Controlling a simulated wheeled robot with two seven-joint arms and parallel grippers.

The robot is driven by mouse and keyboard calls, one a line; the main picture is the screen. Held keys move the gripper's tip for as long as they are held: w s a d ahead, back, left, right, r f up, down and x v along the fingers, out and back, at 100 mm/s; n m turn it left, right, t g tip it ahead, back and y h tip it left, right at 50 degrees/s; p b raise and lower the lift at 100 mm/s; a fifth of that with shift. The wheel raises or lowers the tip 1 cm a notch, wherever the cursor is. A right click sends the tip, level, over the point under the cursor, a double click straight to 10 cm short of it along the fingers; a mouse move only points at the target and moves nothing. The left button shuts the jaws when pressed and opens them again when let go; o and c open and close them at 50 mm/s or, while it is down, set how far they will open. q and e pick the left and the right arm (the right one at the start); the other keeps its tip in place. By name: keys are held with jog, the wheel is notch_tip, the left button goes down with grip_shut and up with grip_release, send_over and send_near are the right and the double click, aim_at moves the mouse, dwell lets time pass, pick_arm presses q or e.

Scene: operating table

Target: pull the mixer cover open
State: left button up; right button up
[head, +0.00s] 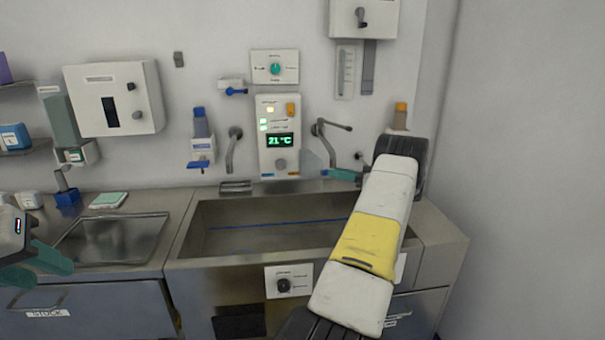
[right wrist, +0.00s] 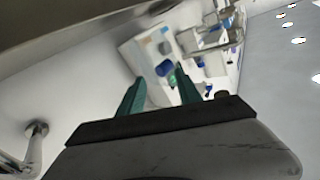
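No part is plainly marked as the mixer cover, so I cannot tell which it is. My right gripper (head: 343,174) is in front of the wall, right of this panel and by the right spout. Its teal fingers (right wrist: 160,73) are apart in the right wrist view, with nothing held. Beyond them is a tilted white panel (right wrist: 139,55) with blue and teal parts. My left gripper (head: 38,268) is at the far left, teal fingers apart and empty.
The large basin (head: 215,236) lies below the panel, with a smaller sink (head: 112,240) to its left. A white wall box (head: 90,88), a dial box (head: 274,67) and bottle holders hang around. My right arm blocks the right counter.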

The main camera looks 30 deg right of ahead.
jog(key=v, duration=0.5)
jog(key=shift+s+d+f, duration=0.2)
jog(key=shift+f, duration=0.05)
